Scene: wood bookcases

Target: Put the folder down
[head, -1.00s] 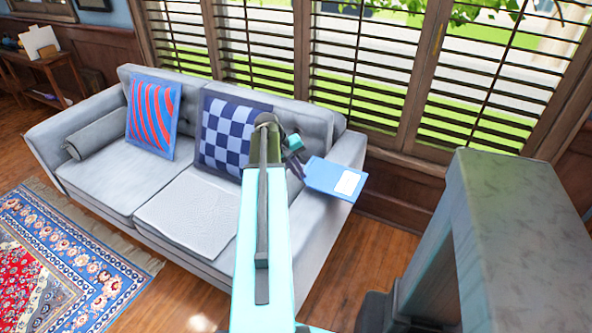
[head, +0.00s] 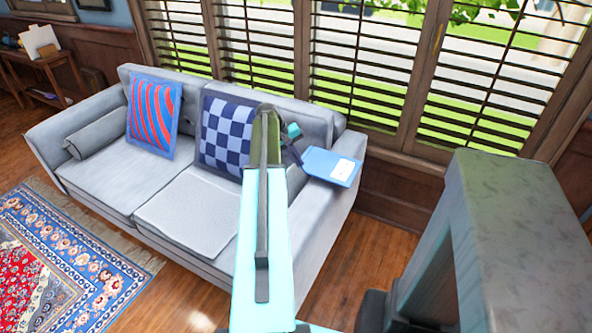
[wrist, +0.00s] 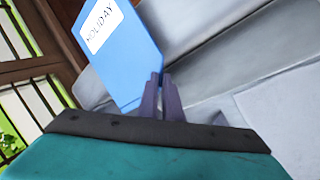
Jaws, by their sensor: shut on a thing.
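The blue folder (head: 332,166) has a white label and appears beyond my arm, over the right end of the grey sofa. In the wrist view the folder (wrist: 128,62) shows its label reading "HOLIDAY". My gripper (head: 298,150) is shut on the folder's edge. In the wrist view my gripper's two dark fingers (wrist: 160,92) meet at the folder's lower corner. The sofa's grey surface lies behind and below the folder; I cannot tell whether the folder touches it.
The grey sofa (head: 185,213) holds a red-and-blue cushion (head: 153,118), a checkered cushion (head: 222,135) and a grey bolster (head: 97,133). Shuttered windows (head: 370,75) stand behind it. A patterned rug (head: 75,255) covers the left floor.

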